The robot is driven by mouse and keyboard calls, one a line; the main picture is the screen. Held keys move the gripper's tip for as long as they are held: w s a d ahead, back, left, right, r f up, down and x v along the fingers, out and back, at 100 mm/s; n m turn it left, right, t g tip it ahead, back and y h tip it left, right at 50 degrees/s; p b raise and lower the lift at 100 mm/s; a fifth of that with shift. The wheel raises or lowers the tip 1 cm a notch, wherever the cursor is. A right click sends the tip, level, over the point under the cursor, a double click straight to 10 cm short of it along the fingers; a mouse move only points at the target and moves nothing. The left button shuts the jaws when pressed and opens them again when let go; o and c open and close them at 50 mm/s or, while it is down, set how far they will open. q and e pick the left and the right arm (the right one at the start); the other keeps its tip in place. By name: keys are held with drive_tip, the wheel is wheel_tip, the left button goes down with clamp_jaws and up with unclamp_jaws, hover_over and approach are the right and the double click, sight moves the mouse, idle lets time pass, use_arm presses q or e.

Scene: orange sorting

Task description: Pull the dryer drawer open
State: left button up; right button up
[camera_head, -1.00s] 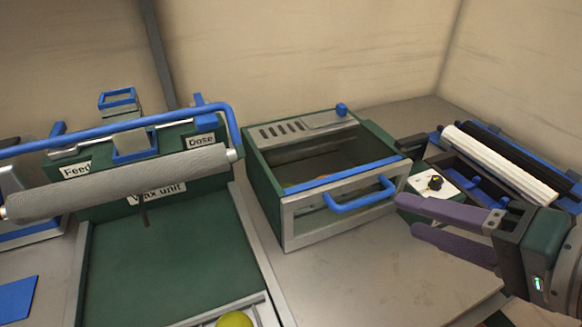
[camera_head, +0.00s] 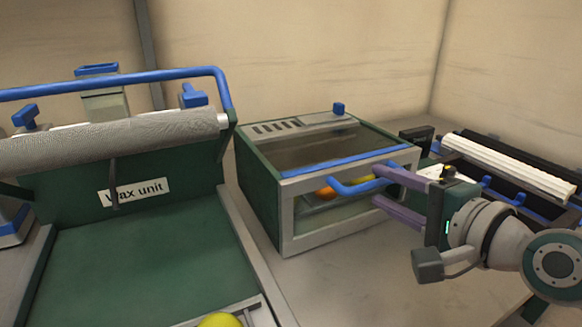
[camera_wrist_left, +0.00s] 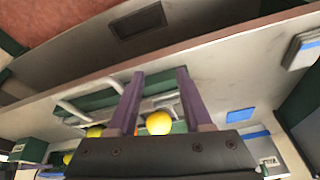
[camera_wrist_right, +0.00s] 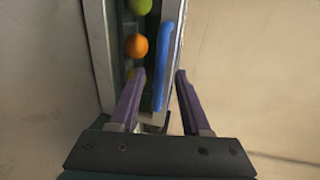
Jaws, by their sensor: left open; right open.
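The dryer (camera_head: 262,200) is a green box with a grey-framed clear front, right of centre in the head view. Its drawer front (camera_head: 290,243) looks shut against the box. The blue drawer handle (camera_head: 345,190) sticks out from it and also shows in the right wrist view (camera_wrist_right: 166,50). My right gripper (camera_head: 377,186) is open at the handle's right end; in the right wrist view (camera_wrist_right: 161,72) the handle lies between its fingers, not clasped. An orange fruit (camera_wrist_right: 136,46) shows inside the dryer. My left gripper (camera_wrist_left: 160,71) is open, seen only in its wrist view.
The green wax unit (camera_head: 85,210) with a grey roller (camera_head: 110,142) and blue bar stands on the left. A yellow fruit (camera_head: 220,320) lies at its front. A unit with white and black rollers (camera_head: 515,165) stands right of the dryer. Bare table lies before the dryer.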

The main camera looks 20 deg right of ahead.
drive_tip(key=shift+b+x, duration=0.3)
drive_tip(key=shift+x, duration=1.2)
clamp_jaws()
idle(0.4)
